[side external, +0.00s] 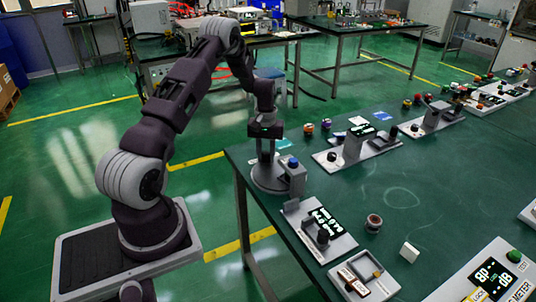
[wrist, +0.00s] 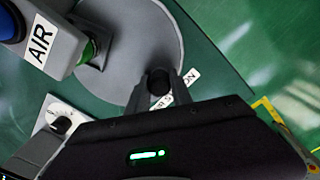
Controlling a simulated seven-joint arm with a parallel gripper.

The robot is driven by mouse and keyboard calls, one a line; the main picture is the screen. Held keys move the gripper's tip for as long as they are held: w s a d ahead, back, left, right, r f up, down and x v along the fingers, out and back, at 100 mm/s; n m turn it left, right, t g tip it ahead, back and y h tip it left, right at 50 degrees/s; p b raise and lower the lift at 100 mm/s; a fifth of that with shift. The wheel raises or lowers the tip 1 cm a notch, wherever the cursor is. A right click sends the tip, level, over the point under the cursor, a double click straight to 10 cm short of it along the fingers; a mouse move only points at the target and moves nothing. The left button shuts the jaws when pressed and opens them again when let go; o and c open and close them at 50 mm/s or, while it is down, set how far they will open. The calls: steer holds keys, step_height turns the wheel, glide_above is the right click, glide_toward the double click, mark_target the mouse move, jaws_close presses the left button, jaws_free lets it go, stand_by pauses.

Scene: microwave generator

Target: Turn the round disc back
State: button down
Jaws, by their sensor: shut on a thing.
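The round disc (side external: 266,181) is grey and lies flat at the table's left corner. In the wrist view the disc (wrist: 150,35) fills the top middle. A short dark round peg (wrist: 158,82) stands near its edge, beside a white label partly reading "ON" (wrist: 184,83). My gripper (side external: 267,158) points straight down over the disc. In the wrist view my gripper (wrist: 157,86) has its two fingers on either side of the peg and is shut on it. The peg is hidden by the fingers in the side view.
A grey post with a blue button (side external: 293,163) stands close beside the disc; the wrist view shows its "AIR" label (wrist: 40,42) and a green part (wrist: 88,50). A display panel with a dark knob (side external: 322,228) sits nearer the camera. The table's left edge is close.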

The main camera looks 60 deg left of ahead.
mark_target(262, 177)
steer(key=shift+s+d+n, duration=0.3)
steer(key=shift+s+n, duration=0.25)
steer(key=shift+n, duration=0.55)
steer(key=shift+s+d+n, duration=0.25)
steer(key=shift+s+n, duration=0.25)
steer(key=shift+n, duration=0.6)
steer(key=shift+s+d+n, duration=0.35)
steer(key=shift+d+n, duration=0.05)
steer(key=shift+n, duration=0.55)
steer(key=shift+s+d+n, duration=0.35)
steer(key=shift+n, duration=0.6)
steer(key=shift+s+d+n, duration=0.25)
steer(key=shift+d+n, duration=0.25)
steer(key=shift+n, duration=0.45)
steer(key=shift+s+d+n, duration=0.2)
steer(key=shift+d+n, duration=0.3)
steer(key=shift+n, duration=0.45)
steer(key=shift+d+n, duration=0.65)
steer(key=shift+n, duration=0.65)
steer(key=shift+d, duration=0.2)
steer(key=c, duration=1.1)
jaws_free()
steer(key=shift+s, duration=0.1)
steer(key=shift+c, duration=0.2)
step_height(262, 177, up, 7)
steer(key=shift+r, duration=0.15)
